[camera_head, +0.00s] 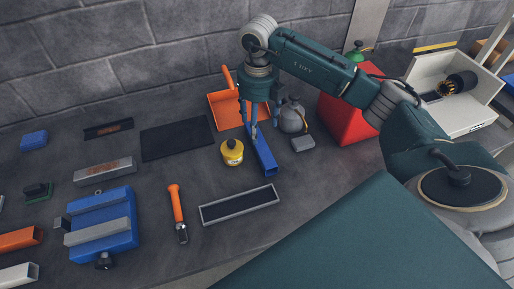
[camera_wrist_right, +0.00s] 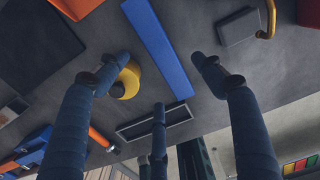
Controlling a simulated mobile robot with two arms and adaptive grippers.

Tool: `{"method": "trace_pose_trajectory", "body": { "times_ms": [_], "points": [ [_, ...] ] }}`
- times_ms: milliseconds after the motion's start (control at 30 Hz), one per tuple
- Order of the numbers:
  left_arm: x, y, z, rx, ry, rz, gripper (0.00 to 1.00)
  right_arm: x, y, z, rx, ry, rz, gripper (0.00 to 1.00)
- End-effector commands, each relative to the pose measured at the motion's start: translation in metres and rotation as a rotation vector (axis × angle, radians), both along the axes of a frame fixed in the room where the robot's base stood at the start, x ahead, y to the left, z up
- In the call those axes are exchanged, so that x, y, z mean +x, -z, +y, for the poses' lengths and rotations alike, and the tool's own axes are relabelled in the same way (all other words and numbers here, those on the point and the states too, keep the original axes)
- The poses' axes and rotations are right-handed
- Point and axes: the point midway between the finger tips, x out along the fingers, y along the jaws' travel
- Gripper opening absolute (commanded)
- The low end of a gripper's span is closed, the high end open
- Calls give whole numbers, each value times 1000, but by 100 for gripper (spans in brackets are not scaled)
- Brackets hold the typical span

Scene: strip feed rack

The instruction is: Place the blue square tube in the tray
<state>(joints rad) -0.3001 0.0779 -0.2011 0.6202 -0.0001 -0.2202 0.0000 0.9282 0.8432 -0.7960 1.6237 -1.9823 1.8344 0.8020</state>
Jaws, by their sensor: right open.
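The blue square tube (camera_head: 266,158) lies on the dark bench, and its open end faces the front. My right gripper (camera_head: 264,130) is open above it, fingers pointing down. In the right wrist view the tube (camera_wrist_right: 160,48) lies between the spread fingers of the right gripper (camera_wrist_right: 160,60), with no visible grip on it. The tray (camera_head: 239,204) is a shallow, light-rimmed rectangle with a dark, empty floor, just in front of the tube. It also shows in the right wrist view (camera_wrist_right: 178,115), partly behind a finger. My left gripper is not in view.
A yellow container (camera_head: 232,152) stands close left of the tube. An orange dustpan (camera_head: 224,108) is behind. An orange-handled tool (camera_head: 176,208) lies left of the tray.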

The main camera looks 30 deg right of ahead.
Motion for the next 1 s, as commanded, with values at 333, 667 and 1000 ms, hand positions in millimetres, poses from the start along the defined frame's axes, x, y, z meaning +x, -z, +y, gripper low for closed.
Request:
{"method": "trace_pose_trajectory", "body": {
  "times_ms": [333,667,1000],
  "points": [
    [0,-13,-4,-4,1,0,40,-1,40,1,0,-5,3,68],
    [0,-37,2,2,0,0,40,-1,83,3,1,-5,5,68],
    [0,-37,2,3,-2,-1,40,0,91,3,0,-7,1,62]
  ]
}}
